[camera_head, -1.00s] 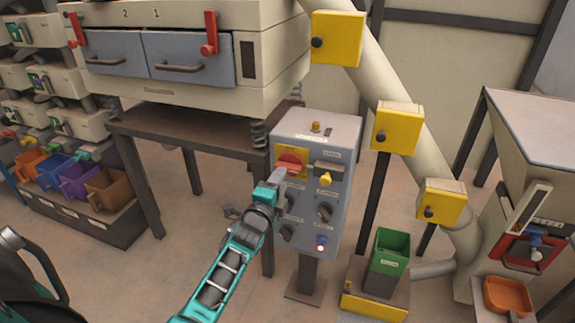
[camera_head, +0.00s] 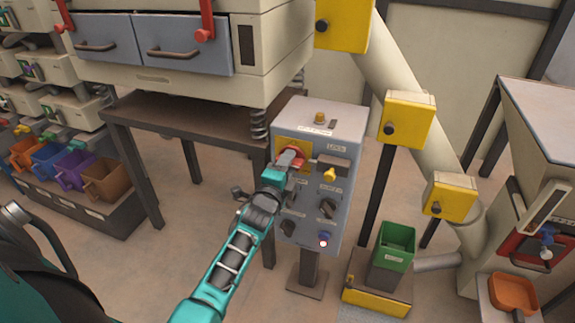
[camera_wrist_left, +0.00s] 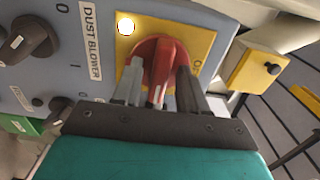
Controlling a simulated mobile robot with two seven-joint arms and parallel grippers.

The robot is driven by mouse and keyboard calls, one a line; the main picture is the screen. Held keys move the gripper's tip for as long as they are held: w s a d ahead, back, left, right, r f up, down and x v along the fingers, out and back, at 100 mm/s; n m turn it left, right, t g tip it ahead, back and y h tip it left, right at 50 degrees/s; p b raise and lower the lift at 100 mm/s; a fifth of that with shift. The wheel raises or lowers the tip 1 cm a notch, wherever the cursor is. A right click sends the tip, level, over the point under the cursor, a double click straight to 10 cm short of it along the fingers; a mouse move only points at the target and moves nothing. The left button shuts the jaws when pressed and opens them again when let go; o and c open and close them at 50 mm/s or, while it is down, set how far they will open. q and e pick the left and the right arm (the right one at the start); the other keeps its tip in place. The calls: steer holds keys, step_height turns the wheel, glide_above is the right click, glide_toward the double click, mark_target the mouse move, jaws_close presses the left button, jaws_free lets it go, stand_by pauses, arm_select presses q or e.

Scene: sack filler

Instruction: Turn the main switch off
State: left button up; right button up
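The main switch is a red rotary knob (camera_wrist_left: 160,54) on a yellow plate (camera_wrist_left: 205,41). It sits at the top left of the grey control box (camera_head: 335,222) in the head view, where my gripper partly covers it. My left gripper (camera_wrist_left: 160,85) is at the switch, with one grey finger on each side of the red handle. The handle points roughly up and down in the wrist view. My right gripper is not in view.
A white lamp (camera_wrist_left: 126,26) is lit beside the main switch. A machine on a table (camera_head: 150,108) stands left; a green bin (camera_head: 396,240) stands right.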

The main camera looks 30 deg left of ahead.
arm_select(q)
jaws_close()
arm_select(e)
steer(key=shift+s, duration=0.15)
arm_select(q)
steer(key=shift+r+n, duration=0.1)
steer(key=shift+n, duration=0.3)
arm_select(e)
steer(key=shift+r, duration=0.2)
arm_select(q)
steer(key=shift+r+n+p, duration=0.1)
steer(key=shift+n+p, duration=2.3)
steer(key=shift+n, duration=6.1)
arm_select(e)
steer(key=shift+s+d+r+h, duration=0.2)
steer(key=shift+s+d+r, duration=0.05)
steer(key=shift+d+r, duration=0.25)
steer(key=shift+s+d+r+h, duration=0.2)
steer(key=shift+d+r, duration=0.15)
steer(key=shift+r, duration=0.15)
arm_select(q)
steer(key=shift+w+n, duration=0.1)
steer(key=shift+n, duration=0.2)
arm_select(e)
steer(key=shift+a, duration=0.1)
arm_select(q)
steer(key=shift+o, duration=0.4)
jaws_free()
